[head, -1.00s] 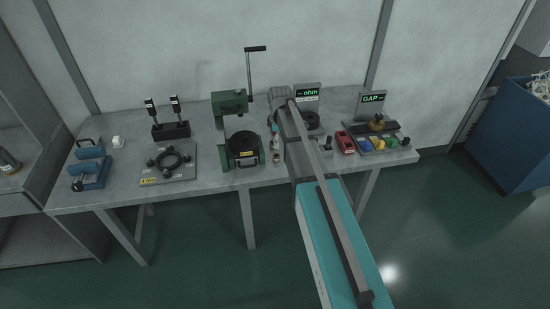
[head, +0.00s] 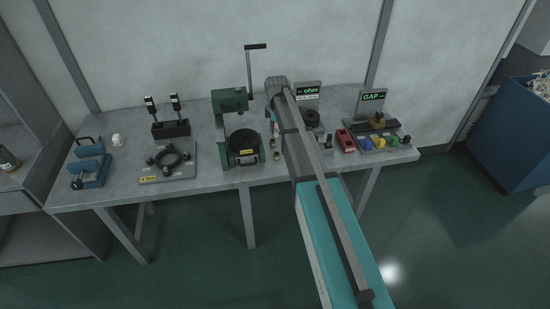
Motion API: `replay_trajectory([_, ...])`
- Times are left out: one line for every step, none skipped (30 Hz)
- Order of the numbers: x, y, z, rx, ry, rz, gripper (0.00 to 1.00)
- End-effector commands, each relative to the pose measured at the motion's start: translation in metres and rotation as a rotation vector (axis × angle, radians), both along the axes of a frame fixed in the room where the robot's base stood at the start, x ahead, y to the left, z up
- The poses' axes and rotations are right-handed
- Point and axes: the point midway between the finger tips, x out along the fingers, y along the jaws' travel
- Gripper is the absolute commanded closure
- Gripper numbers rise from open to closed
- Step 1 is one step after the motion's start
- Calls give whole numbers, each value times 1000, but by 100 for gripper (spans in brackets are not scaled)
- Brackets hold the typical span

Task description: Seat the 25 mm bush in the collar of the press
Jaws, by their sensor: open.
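The green press (head: 230,100) stands at the middle of the bench with its lever raised. A dark round collar (head: 242,140) sits low in the press, above a yellow label. Two small brass-toned bushes, one nearer the back (head: 273,143) and one nearer the front (head: 277,156), stand on the bench just right of the press. I cannot tell which is the 25 mm one. My gripper (head: 273,122) hangs below my wrist, above and behind these bushes, right of the press. It is mostly hidden by my arm and looks empty.
An ohm meter (head: 307,93), a red box (head: 345,141) and a GAP gauge stand (head: 372,103) with coloured blocks are to the right. My arm crosses the bench's front edge.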

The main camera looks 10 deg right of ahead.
Motion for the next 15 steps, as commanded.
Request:
replay_trajectory([0, 0, -6, 0, 0, 0, 17])
replay_trajectory([0, 0, -8, 0, 0, 0, 17])
replay_trajectory([0, 0, -11, 0, 0, -1, 17])
replay_trajectory([0, 0, -14, 0, 0, -1, 17])
replay_trajectory([0, 0, -16, 0, 0, -1, 17])
replay_trajectory([0, 0, -19, 0, 0, -1, 17])
replay_trajectory([0, 0, -22, 0, 0, -1, 17])
replay_trajectory([0, 0, -24, 0, 0, -1, 17])
replay_trajectory([0, 0, -27, 0, 0, -1, 17])
replay_trajectory([0, 0, -29, 0, 0, -1, 17])
replay_trajectory([0, 0, -31, 0, 0, -1, 17])
replay_trajectory([0, 0, -35, 0, 0, -1, 17])
replay_trajectory([0, 0, -37, 0, 0, -1, 17])
replay_trajectory([0, 0, -39, 0, 0, -1, 17])
replay_trajectory([0, 0, -42, 0, 0, -1, 17])
